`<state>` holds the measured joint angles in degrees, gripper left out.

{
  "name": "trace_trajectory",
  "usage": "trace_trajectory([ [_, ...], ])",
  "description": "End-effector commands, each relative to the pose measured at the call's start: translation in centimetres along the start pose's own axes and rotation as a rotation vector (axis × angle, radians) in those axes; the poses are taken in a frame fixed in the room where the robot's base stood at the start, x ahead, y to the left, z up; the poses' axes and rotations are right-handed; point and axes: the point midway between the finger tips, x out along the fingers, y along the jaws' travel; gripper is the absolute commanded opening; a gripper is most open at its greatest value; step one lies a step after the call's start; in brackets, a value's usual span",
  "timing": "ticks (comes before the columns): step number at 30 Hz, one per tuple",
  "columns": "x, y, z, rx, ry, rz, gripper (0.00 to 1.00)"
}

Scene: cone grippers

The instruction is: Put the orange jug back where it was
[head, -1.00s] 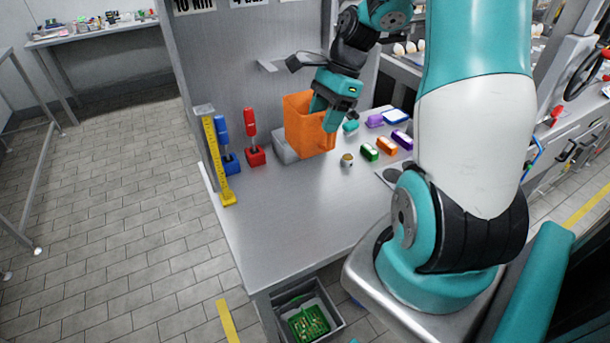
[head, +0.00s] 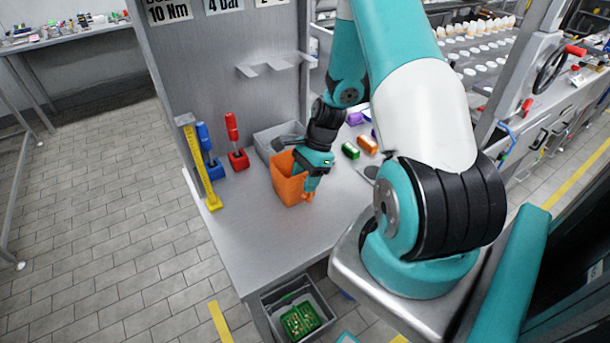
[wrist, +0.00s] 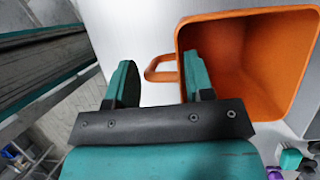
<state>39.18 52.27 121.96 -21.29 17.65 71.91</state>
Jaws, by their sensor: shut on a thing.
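The orange jug (head: 287,186) is upright at the middle of the grey table, in front of a grey bin. I cannot tell whether its base touches the table. My gripper (head: 309,187) is at the jug's right side, shut on it at its handle. In the wrist view the open-topped, empty jug (wrist: 248,55) fills the upper right. Its handle loop (wrist: 158,68) reaches in between the two teal fingers of my gripper (wrist: 160,82).
The grey bin (head: 268,146) stands behind the jug. Red (head: 235,150) and blue (head: 207,158) tools in holders and a yellow ruler stand (head: 200,170) are to the left. Green (head: 351,150) and orange (head: 367,145) blocks lie right. The table's front left is clear.

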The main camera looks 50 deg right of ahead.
Motion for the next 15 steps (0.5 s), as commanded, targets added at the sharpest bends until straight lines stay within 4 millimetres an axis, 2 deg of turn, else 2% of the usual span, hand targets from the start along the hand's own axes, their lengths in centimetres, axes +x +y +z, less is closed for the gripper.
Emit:
trace_trajectory([
  [9,0.37,-0.06,-0.18,0.000,0.000,-0.001,0.02],
  [10,0.26,-0.05,-0.13,0.000,0.000,-0.001,0.55],
  [12,0.23,-0.05,-0.12,0.000,0.000,-0.001,0.71],
  [15,0.22,-0.05,-0.12,0.000,0.000,-0.001,0.74],
])
